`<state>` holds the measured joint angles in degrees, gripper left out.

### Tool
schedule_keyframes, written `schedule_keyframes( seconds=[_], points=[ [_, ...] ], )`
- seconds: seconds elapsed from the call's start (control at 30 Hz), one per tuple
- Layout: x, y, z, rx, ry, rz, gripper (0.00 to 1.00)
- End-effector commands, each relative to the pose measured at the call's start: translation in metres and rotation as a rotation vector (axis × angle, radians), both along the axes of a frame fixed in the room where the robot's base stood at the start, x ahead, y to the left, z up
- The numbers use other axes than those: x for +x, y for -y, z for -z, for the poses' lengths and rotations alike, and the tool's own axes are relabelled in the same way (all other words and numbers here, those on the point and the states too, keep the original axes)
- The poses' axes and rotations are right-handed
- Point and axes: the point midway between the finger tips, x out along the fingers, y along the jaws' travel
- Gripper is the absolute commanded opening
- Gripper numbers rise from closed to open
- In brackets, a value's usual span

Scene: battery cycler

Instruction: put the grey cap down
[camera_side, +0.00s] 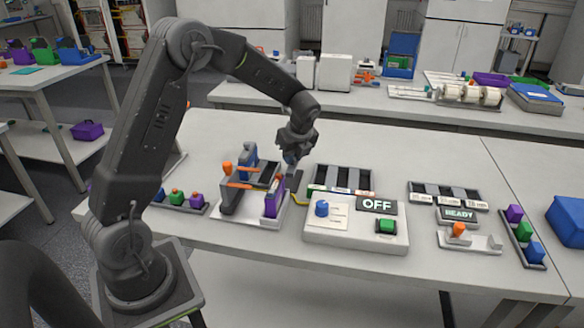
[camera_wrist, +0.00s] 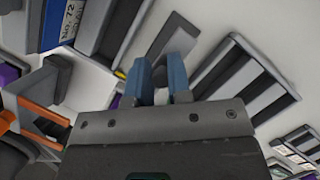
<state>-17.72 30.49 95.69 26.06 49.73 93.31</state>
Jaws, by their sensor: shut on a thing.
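My gripper (camera_side: 291,158) is over the white table, just right of the grey and orange cell fixture (camera_side: 232,198) and behind the white control box.
The control box (camera_side: 318,235) has a blue knob, a green button and an OFF display (camera_side: 377,205). A slotted dark rack (camera_side: 343,179) stands right of my gripper. A READY display (camera_side: 458,214) is farther right. Clear table lies behind the rack.

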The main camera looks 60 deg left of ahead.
Motion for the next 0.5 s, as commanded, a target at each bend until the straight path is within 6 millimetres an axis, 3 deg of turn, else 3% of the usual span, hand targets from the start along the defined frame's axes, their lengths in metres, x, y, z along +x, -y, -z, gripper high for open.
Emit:
schedule_keyframes(
  seconds=[0.3,0.5],
  points=[
    [-0.001,0.0,0.037,-0.002,-0.003,0.001,0.0],
    [0.0,0.0,0.038,-0.001,0.001,0.0,0.0]
  ],
)
